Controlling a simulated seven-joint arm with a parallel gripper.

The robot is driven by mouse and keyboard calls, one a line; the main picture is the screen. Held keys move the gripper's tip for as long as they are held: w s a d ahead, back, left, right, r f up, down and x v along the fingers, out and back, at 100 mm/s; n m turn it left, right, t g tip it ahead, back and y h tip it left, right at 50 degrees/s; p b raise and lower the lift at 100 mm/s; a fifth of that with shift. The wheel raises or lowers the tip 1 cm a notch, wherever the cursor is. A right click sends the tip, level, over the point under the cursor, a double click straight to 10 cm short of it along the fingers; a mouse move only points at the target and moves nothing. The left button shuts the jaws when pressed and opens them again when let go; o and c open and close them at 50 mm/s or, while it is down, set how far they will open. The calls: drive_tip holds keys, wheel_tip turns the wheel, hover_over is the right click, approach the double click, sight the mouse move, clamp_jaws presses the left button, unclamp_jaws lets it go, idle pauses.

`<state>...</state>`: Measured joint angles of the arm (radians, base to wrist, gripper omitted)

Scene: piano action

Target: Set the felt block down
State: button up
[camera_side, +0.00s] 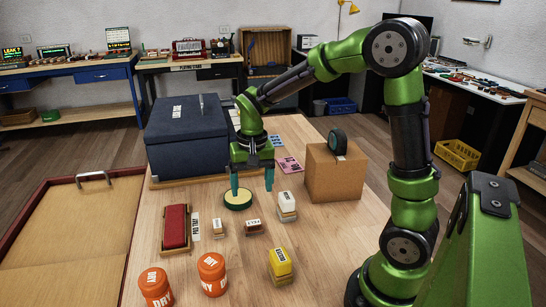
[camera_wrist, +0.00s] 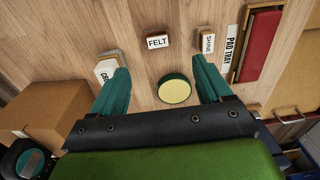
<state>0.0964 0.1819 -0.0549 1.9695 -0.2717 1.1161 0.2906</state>
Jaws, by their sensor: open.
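The felt block (camera_side: 253,227) is a small brown block with a white FELT label, standing on the bench. It also shows in the wrist view (camera_wrist: 158,41), beyond my fingertips and apart from them. My gripper (camera_side: 252,187) is open and empty, its green fingers pointing down at the bench. The wrist view shows the two fingers (camera_wrist: 161,70) spread wide. A round green tin with a pale yellow top (camera_side: 238,198) shows between the fingers in the wrist view (camera_wrist: 174,90). In the side view the left finger overlaps the tin; I cannot tell whether it touches.
A SHINE block (camera_side: 218,228) and a red pad in a tray labelled PAD TRAY (camera_side: 176,228) lie left of the felt block. A white-topped block (camera_side: 287,206) and cardboard box (camera_side: 336,172) stand right. Orange jars (camera_side: 212,275) and a yellow block (camera_side: 280,265) are in front.

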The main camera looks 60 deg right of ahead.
drive_tip(key=s+a+r+n+t+y, duration=0.1)
drive_tip(key=s+a+r+n+t, duration=0.3)
drive_tip(key=s+a+r+t, duration=0.2)
drive_tip(key=s+a+r, duration=0.2)
drive_tip(key=s+r, duration=0.2)
drive_tip(key=s, duration=0.2)
drive_tip(key=shift+s+a+r+n+t+y, duration=0.15)
drive_tip(key=shift+s+r+n+t+y, duration=0.1)
drive_tip(key=shift+s+n+t+y, duration=0.15)
drive_tip(key=shift+w, duration=0.1)
